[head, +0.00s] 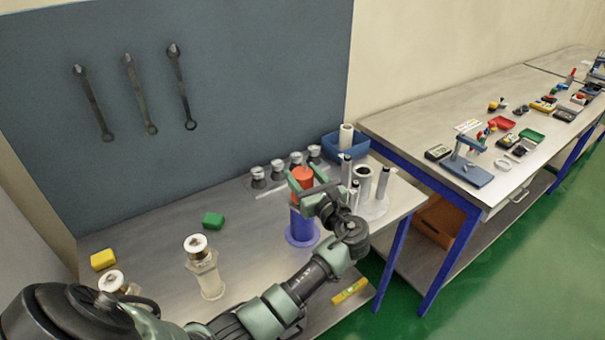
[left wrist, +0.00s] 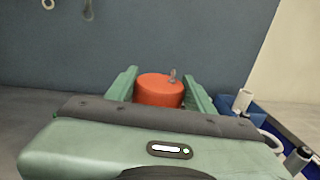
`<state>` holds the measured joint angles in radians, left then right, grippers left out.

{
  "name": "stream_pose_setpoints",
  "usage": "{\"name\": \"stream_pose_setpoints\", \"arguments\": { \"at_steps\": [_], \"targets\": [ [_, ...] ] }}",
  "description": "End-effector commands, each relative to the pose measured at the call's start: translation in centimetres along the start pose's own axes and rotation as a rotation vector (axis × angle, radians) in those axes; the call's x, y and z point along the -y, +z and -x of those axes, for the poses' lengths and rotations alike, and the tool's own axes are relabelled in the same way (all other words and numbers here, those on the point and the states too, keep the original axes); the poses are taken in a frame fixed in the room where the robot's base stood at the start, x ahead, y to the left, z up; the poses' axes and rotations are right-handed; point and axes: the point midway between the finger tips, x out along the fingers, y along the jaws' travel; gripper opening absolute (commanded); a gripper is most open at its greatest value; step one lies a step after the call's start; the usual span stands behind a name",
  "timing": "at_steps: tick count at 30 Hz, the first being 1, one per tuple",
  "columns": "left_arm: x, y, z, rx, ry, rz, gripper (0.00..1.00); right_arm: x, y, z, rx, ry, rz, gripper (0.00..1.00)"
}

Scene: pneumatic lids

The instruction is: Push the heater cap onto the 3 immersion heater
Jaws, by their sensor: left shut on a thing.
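The orange-red cap (head: 302,174) is upright between the fingers of my left gripper (head: 308,187), which is shut on it. In the left wrist view the cap (left wrist: 159,90) sits between the two green fingers (left wrist: 160,92), with a small grey fitting on its top. Directly below the cap in the head view stands a blue cylinder (head: 302,229) with a wide round base on the bench. A finger covers the gap between the cap and the cylinder, so I cannot tell whether they touch. My right gripper is not in view.
Right of the cylinder stands a round holder with upright white tubes (head: 383,184). Several grey fittings (head: 277,170) line the back, near a blue bin (head: 358,146). A glass vessel (head: 205,273), green block (head: 213,220) and yellow block (head: 103,259) are left. A level (head: 350,291) lies in front.

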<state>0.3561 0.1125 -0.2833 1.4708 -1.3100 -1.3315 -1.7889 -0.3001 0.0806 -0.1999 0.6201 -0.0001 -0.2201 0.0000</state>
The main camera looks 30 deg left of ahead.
Motion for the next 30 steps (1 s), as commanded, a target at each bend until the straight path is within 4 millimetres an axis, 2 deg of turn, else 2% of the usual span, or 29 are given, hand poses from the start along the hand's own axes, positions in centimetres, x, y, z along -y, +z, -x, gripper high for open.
{"name": "stream_pose_setpoints", "arguments": {
  "at_steps": [18, 19, 21, 30],
  "targets": [
    [0.0, -1.5, 0.0, 0.000, 0.000, -0.001, 0.14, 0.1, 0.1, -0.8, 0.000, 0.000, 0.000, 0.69],
    [0.0, -1.4, 0.0, 0.000, 0.000, -0.001, 0.61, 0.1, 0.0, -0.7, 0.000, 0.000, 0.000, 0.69],
    [0.0, -1.4, 0.0, 0.000, 0.000, -0.001, 0.78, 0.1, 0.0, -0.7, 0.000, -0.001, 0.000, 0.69],
    [0.0, -1.4, 0.1, -0.001, 0.000, -0.001, 0.78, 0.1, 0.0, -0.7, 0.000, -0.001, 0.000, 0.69]
  ]
}}
